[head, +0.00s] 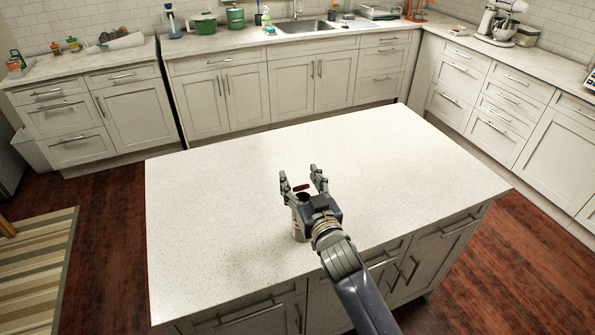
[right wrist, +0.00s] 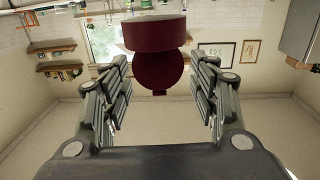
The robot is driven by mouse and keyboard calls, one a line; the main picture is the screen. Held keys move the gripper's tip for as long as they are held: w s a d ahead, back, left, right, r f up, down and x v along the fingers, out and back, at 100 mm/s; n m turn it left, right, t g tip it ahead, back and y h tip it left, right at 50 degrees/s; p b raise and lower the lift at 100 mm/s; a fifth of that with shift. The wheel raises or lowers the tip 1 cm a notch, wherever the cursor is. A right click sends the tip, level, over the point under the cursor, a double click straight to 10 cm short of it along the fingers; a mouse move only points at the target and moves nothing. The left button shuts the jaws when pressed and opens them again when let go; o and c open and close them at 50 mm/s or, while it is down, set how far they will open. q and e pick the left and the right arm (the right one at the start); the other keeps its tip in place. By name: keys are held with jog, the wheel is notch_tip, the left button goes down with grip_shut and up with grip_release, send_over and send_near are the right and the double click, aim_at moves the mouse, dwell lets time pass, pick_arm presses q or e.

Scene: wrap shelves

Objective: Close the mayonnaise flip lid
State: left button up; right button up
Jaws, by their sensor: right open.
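The mayonnaise container stands upright on the white island top, mostly hidden behind my right gripper in the head view; a pale part of its side (head: 297,234) shows left of my wrist. Its dark red flip lid (head: 301,188) shows between the fingers of my right gripper (head: 302,178). In the right wrist view, which is upside down, the dark red cap (right wrist: 153,34) is at the top and the round flip lid (right wrist: 159,70) is swung open, standing off it. My right gripper (right wrist: 161,80) is open, its fingers apart on either side of the lid. My left gripper is not in view.
The island top (head: 220,190) is otherwise clear. Its near edge runs below my right arm. The back counter, with a sink (head: 303,27), a green pot (head: 204,23) and a stand mixer (head: 498,25), lies well beyond the island across the floor.

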jog(key=shift+x, duration=1.25)
jog(key=c, duration=1.2)
grip_shut()
